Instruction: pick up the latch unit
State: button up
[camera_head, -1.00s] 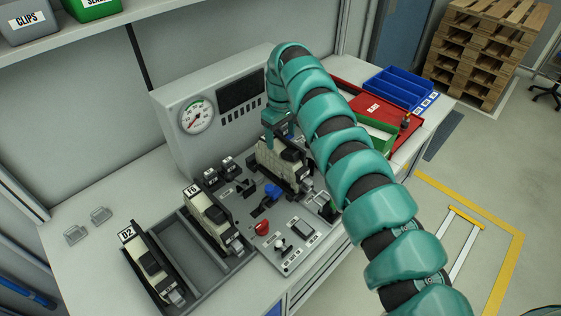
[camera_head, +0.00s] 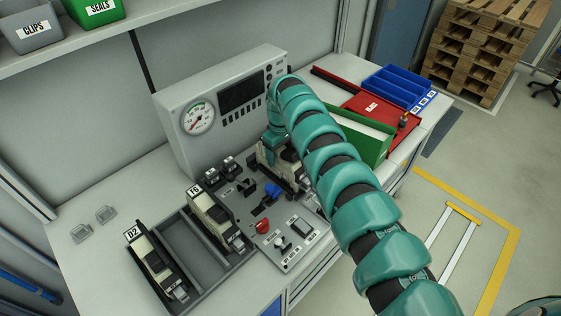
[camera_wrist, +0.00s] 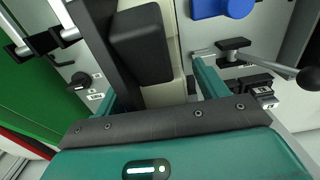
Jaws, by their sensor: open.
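A cream and black latch unit (camera_head: 268,154) sits on the grey test plate, partly hidden by my arm; it fills the middle of the wrist view (camera_wrist: 142,45). My gripper (camera_wrist: 155,88) is open, with one teal finger on either side of this unit's body. I cannot tell whether the fingers touch it. In the head view the fingertips are hidden.
The plate holds a blue part (camera_head: 272,190), a red button (camera_head: 262,227) and clamps. A gauge panel (camera_head: 180,105) stands behind. A green bin (camera_head: 372,152), red tray (camera_head: 385,125) and blue bin (camera_head: 400,86) are at the right. In the wrist view a black-knobbed lever (camera_wrist: 308,78) is near the right finger.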

jog(key=shift+c, duration=0.2)
grip_shut()
jog(key=shift+r, duration=0.2)
